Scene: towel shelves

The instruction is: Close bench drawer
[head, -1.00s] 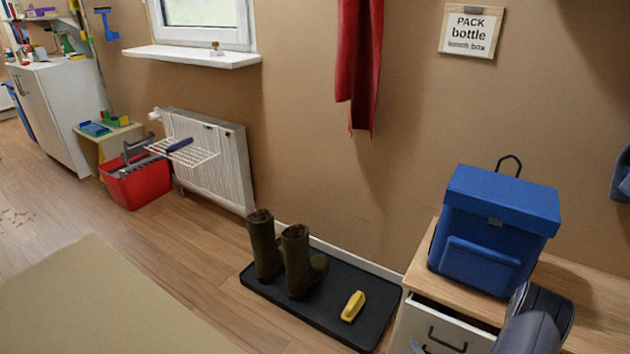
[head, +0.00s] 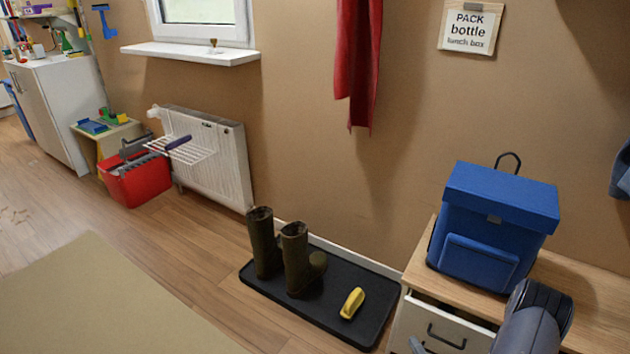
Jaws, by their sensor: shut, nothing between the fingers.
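The bench (head: 590,290) stands at the lower right against the wall. Its upper drawer (head: 409,319) has a pale front with a dark bar handle (head: 447,336). The drawer stands out from the bench, with a dark gap showing behind its front. A small grey piece at the bottom edge, by the lower left of the drawer front, looks like the tip of my gripper (head: 417,346). It is shut and holds nothing. Most of it is cut off by the frame, and I cannot tell whether it touches the drawer. My grey arm covers the drawer's right side.
A blue box-shaped bag (head: 492,225) stands on the bench top. A black tray (head: 377,311) with brown boots (head: 296,258) and a yellow brush-like item (head: 352,303) lies left of the bench. Open floor and a beige mat (head: 95,305) are further left.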

